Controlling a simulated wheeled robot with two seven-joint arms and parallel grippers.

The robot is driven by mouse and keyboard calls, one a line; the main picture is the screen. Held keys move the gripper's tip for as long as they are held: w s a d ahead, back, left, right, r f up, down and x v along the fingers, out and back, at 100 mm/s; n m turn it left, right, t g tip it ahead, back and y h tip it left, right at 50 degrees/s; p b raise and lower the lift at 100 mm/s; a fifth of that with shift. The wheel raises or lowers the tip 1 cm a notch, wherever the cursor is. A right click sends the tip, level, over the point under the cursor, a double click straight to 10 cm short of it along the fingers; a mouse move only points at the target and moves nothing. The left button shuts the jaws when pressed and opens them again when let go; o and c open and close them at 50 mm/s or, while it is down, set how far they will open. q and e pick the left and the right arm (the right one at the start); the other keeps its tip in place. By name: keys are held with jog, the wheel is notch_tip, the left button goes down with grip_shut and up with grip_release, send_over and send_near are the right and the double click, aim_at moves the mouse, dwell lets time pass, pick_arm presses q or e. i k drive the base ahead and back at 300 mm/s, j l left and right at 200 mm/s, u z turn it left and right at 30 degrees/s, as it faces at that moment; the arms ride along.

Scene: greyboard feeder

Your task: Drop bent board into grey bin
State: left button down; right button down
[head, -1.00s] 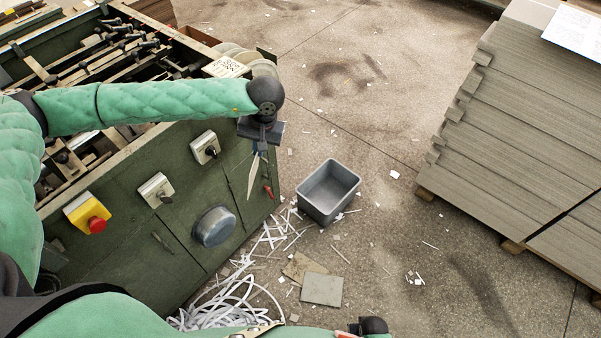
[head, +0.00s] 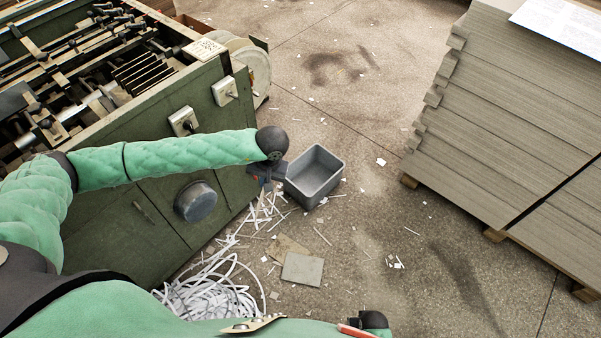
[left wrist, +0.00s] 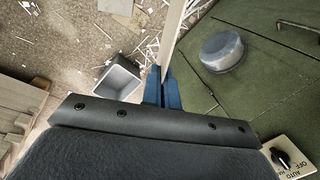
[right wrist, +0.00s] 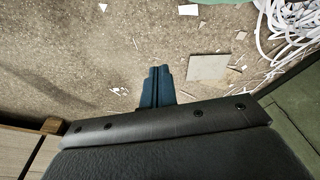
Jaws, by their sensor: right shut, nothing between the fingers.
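The grey bin (head: 318,196) stands on the floor beside the green machine, open at the top. It also shows in the left wrist view (left wrist: 104,84). My left gripper (head: 267,174) is just left of the bin in the head view. In the left wrist view its blue fingers (left wrist: 163,84) are shut on a pale board (left wrist: 173,35), seen nearly edge-on and running out past the fingertips. The bend cannot be made out, and the board is hidden in the head view. My right gripper (right wrist: 158,72) is shut and empty above the floor.
The green machine (head: 150,220) stands at left with knobs on its side. A stack of greyboard (head: 520,110) is at right. White strips (head: 205,290) and a flat square board (head: 303,269) lie on the floor. The floor between bin and stack is mostly clear.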

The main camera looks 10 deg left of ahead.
aim_at(314, 185)
jog(key=i+l+u, duration=0.1)
jog(key=i+l, duration=0.75)
jog(key=i+l+u, duration=0.15)
jog(key=i+l, duration=0.25)
jog(key=l, duration=0.2)
jog(key=i+l+u, duration=0.1)
jog(key=i+l, duration=0.3)
jog(key=l, duration=0.1)
